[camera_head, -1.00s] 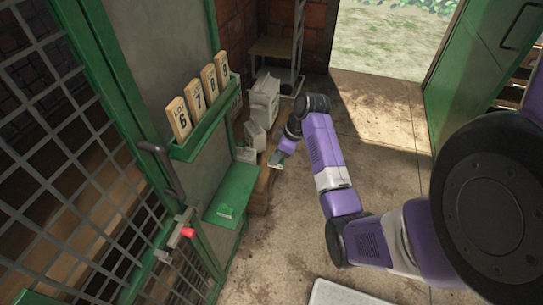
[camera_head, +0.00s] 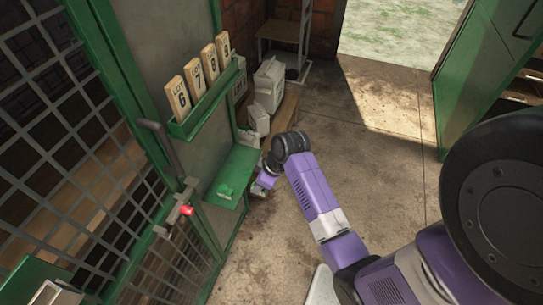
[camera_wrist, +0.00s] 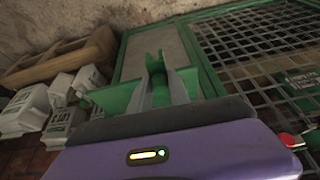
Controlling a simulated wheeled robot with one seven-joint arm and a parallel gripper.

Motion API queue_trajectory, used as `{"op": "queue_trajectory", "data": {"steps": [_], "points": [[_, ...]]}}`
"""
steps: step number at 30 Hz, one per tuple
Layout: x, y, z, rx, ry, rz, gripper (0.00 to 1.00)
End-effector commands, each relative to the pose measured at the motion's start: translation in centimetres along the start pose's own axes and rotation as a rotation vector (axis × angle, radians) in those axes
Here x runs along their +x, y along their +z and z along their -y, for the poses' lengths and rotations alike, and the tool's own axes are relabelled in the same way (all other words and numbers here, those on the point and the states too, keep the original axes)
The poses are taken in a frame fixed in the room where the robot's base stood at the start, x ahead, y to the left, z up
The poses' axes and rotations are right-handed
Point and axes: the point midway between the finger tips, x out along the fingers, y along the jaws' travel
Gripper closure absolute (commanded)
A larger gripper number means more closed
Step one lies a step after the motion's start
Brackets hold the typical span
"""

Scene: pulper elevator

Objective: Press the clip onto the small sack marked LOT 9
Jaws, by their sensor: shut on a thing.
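My gripper (camera_head: 262,184) is low beside the green ledge (camera_head: 236,172) on the partition. In the wrist view, my gripper (camera_wrist: 158,80) is shut on a small green piece (camera_wrist: 156,64), which appears to be the clip; it is hard to separate from the green ledge behind. Several white sacks (camera_wrist: 62,122) with green lettering sit at the left of the wrist view, apart from the fingers. They also show in the head view, the smaller ones (camera_head: 258,120) behind my gripper. I cannot tell which is marked LOT 9.
A green rack (camera_head: 200,108) holds wooden plaques marked LOT 6, 7, 8 and a last one hard to read. A small green object (camera_head: 226,192) lies on the ledge. A mesh gate with a red-tipped latch (camera_head: 186,210) stands left. The concrete floor (camera_head: 375,165) is clear.

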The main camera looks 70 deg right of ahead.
Motion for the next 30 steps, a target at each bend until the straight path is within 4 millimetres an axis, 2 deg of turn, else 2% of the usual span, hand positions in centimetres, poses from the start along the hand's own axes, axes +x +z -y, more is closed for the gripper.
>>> {"op": "queue_trajectory", "data": {"steps": [1, 6, 12, 18, 25, 26, 30], "points": [[1.3, 0.1, 3.0, -0.007, -0.011, 0.005, 1.0], [4.9, -0.1, 10.7, 0.007, -0.001, 0.005, 1.0], [7.6, -0.4, 16.5, 0.023, 0.008, 0.001, 1.0], [9.5, -0.5, 20.4, 0.032, 0.012, 0.002, 1.0], [11.2, -0.7, 24.0, 0.039, 0.015, 0.0, 1.0], [11.4, -0.6, 24.4, 0.04, 0.016, 0.001, 1.0], [11.3, -0.6, 23.9, 0.048, 0.019, 0.001, 1.0]]}}
